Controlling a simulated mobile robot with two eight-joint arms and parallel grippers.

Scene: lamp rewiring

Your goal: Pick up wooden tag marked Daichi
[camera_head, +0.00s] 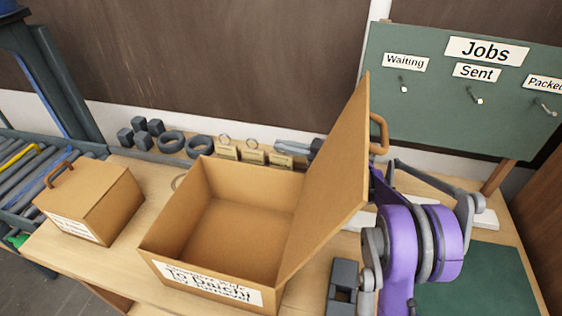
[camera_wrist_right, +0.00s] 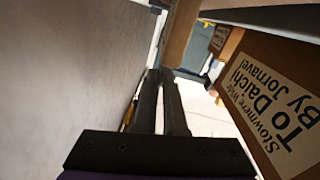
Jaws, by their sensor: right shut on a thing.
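Three small wooden tags with rings stand in a row behind the open box: a left tag (camera_head: 226,152), a middle tag (camera_head: 253,156) and a right tag (camera_head: 280,160). Their writing is too small to read. My right gripper (camera_head: 279,147) reaches from behind the box's raised lid to the top of the right tag and is shut on it. Its dark fingers (camera_wrist_right: 162,85) lie close together in the right wrist view, where the tag cannot be made out. My left gripper is not in view.
An open cardboard box (camera_head: 208,266) labelled "To Daichi" stands in front, its lid (camera_head: 335,170) raised beside my right arm. A closed box (camera_head: 90,195) is at left. Dark rings (camera_head: 171,142) and blocks (camera_head: 141,140) sit behind. A Jobs board (camera_head: 440,120) with hooks stands at right.

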